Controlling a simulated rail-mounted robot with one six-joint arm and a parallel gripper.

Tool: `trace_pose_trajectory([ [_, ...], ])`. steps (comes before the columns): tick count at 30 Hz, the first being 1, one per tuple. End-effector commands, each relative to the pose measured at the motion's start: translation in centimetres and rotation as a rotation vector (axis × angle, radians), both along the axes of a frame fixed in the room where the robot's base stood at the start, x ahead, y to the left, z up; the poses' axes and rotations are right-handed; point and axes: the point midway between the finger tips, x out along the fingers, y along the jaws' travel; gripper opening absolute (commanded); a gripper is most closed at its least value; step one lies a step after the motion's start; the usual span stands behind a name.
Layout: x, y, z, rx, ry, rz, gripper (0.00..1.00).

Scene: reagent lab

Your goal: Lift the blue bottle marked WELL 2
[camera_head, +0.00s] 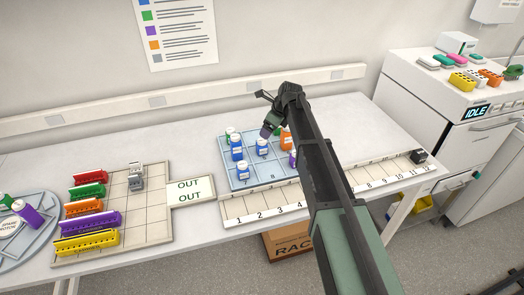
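Three blue bottles with white labels stand on the blue gridded tray (226,159): one at the back left (236,141), one in front of it (242,171), and one to the right (262,147). The labels are too small to read, so I cannot tell which is WELL 2. My gripper (267,131) hangs above the back of the tray, close to the right blue bottle in the picture. Its fingers are small and dark, and whether they are open or hold anything is unclear.
A numbered strip (240,208) runs along the front. Coloured racks (88,220) stand left, and a white machine (425,90) right.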

Motion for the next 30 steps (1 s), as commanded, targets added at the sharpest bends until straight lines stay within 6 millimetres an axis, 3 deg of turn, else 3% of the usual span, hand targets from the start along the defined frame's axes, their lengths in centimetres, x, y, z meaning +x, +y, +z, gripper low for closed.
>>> trace_pose_trajectory([
  [1,0.2,0.3,-1.8,0.0,0.0,0.001,0.83],
  [4,0.7,1.0,-3.9,0.0,-0.001,0.002,0.83],
  [7,0.9,1.5,-4.9,-0.001,0.0,0.002,0.83],
  [11,1.0,1.6,-4.7,-0.001,0.0,0.003,0.83],
  [19,2.1,2.9,-9.4,-0.002,-0.002,0.003,0.83],
  [27,2.2,3.2,-9.2,-0.001,0.0,0.003,0.82],
  [30,2.2,3.2,-9.1,-0.001,0.0,0.003,0.67],
])
